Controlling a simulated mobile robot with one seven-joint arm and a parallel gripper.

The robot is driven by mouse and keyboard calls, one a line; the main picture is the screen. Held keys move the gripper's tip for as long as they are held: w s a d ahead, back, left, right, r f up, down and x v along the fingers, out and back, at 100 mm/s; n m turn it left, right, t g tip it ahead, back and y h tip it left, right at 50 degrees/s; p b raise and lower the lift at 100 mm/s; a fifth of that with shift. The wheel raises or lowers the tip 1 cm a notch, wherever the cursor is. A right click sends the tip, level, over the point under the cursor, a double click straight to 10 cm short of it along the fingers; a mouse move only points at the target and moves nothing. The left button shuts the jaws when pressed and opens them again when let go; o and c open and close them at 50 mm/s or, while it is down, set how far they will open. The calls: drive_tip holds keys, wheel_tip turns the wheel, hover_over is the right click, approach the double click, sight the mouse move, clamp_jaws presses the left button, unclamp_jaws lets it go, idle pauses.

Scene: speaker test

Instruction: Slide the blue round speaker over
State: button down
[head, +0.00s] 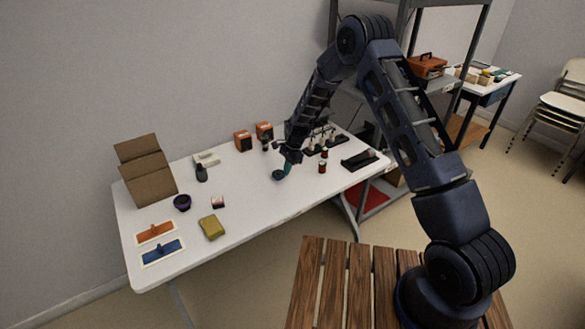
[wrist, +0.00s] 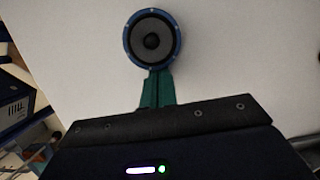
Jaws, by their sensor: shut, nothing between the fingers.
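The blue round speaker (wrist: 151,38) has a blue rim and a grey cone with a dark centre. It lies on the white table, at the top middle of the wrist view. In the head view the speaker (head: 278,175) is small and dark, just left of my gripper (head: 286,168). The green fingers of my gripper (wrist: 154,76) are shut together, with nothing held. Their tips meet the near edge of the speaker in the wrist view; I cannot tell whether they touch it.
The white table (head: 240,195) has free room left of the speaker. A dark purple round thing (head: 182,203), a yellow-green block (head: 211,228) and a cardboard stand (head: 147,172) are at its left. Orange boxes (head: 243,141) stand behind; a black tray (head: 358,160) lies right.

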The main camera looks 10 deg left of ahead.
approach(259, 187)
drive_tip(key=s+a+f, duration=0.1)
drive_tip(key=f, duration=0.1)
drive_tip(key=s+a+f, duration=0.1)
drive_tip(key=s+f, duration=0.1)
drive_tip(key=s+a+f, duration=0.1)
drive_tip(key=a+f, duration=0.1)
drive_tip(key=shift+s+a, duration=0.1)
drive_tip(key=shift+s, duration=0.15)
